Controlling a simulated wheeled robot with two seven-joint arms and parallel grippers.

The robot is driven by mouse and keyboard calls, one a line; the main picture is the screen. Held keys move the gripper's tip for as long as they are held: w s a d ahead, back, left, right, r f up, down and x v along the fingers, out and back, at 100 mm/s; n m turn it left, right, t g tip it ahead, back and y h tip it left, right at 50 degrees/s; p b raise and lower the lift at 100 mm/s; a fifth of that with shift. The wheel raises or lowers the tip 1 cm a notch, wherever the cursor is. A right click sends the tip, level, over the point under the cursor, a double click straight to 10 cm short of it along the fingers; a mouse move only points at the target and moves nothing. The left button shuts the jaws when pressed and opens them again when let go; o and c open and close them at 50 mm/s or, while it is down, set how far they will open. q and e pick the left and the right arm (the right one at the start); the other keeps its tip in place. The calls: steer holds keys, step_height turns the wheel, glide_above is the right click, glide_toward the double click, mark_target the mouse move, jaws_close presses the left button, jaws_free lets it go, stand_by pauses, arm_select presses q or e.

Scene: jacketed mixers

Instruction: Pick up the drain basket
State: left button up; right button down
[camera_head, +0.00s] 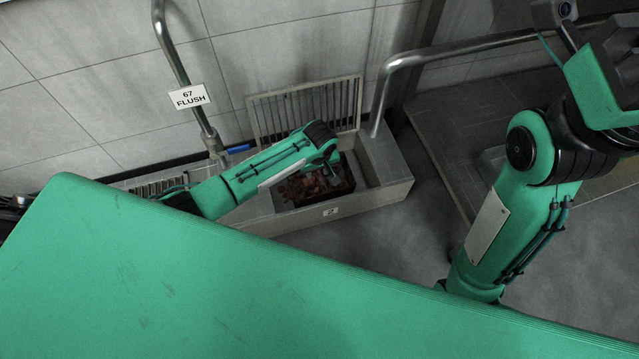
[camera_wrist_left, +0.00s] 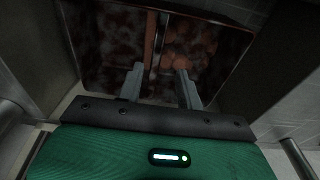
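The drain basket (camera_head: 322,184) is a dark box with reddish-brown contents, sitting in the opening of the low concrete drain channel. My left arm reaches over it, and my left gripper (camera_head: 328,158) is above its back part; its fingertips are hard to make out there. In the left wrist view the gripper (camera_wrist_left: 159,88) is open, its two grey fingers apart. They point into the basket (camera_wrist_left: 105,50). A narrow upright bar, possibly the basket's handle, shows between and beyond the fingers; I cannot tell its distance. My right arm is at the right, its fingers out of view.
A raised grate (camera_head: 305,108) leans against the wall behind the opening. A pipe with a "67 FLUSH" sign (camera_head: 188,96) stands at the left, and a metal rail (camera_head: 440,52) bends down at the right. The channel's concrete rim (camera_head: 385,195) surrounds the basket.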

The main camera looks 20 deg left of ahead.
mark_target(320, 176)
arm_select(q)
steer(key=f+b, duration=0.3)
steer(key=shift+w+d+f, duration=0.2)
steer(key=shift+d+f, duration=0.1)
steer(key=shift+a+f+b, duration=0.1)
steer(key=shift+f+b, duration=0.7)
steer(key=shift+b, duration=0.1)
steer(key=shift+w+r, duration=0.1)
jaws_close()
